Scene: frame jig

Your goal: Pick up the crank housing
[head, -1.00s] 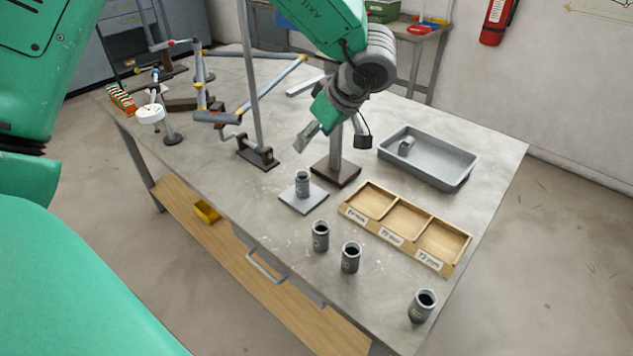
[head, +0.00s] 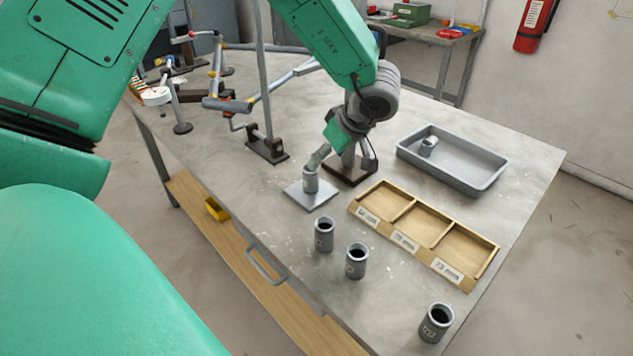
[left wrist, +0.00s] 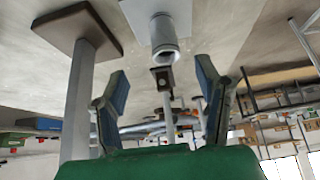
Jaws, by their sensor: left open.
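Several grey metal cylinders stand on the table; the task's name does not tell me which is the crank housing. One cylinder (head: 311,181) stands upright on a square grey plate (head: 296,195). My left gripper (head: 326,160) is just above and beside it. In the left wrist view this cylinder (left wrist: 163,42) shows beyond and between the two spread, empty fingers (left wrist: 162,80). The head view does not show clearly whether a finger touches it. Three more cylinders stand nearer: one (head: 323,235), a second (head: 356,261) and a third (head: 436,323). My right gripper is out of view.
A dark-based post (head: 348,172) stands close behind the plate. A wooden tray (head: 421,253) with three labelled compartments lies to the right, empty. A grey metal tray (head: 457,185) behind it holds a small grey part (head: 428,146). A jig upright (head: 263,90) stands at left.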

